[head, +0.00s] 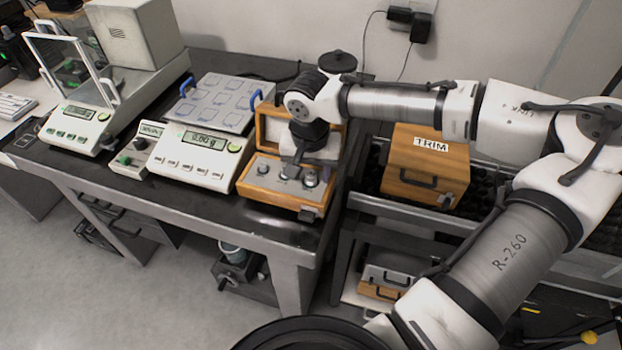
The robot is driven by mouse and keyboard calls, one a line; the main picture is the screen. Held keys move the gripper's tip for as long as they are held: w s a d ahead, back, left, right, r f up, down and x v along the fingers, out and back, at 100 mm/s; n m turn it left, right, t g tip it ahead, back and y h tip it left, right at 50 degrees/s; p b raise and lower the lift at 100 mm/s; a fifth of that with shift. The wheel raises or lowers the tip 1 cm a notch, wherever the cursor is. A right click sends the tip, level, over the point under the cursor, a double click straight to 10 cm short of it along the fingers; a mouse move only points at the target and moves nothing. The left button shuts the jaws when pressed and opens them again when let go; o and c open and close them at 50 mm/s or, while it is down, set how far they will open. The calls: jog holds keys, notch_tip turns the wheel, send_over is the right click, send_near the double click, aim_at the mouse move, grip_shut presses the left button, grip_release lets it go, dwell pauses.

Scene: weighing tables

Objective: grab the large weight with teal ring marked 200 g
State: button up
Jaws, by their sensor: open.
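An open wooden weight case (275,197) stands at the right end of the dark table, its lid raised at the back. Several small metal weights sit in its grey insert. A weight with a teal-looking ring (311,180) is at the right of the row; its marking is too small to read. My gripper (299,172) is over the case, pointing down, its fingertips close to the middle and right weights. It is open. My wrist hides part of the lid and the back of the insert. I cannot tell whether the fingers touch any weight.
A scale with a large plate (190,160) stands left of the case, close beside it. A glass-doored balance (75,125) is farther left. A wooden box marked TRIM (425,170) rests on a lower shelf at right. The table's front edge (230,225) is clear.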

grip_shut()
dwell(0.3)
jog(key=shift+r, duration=0.1)
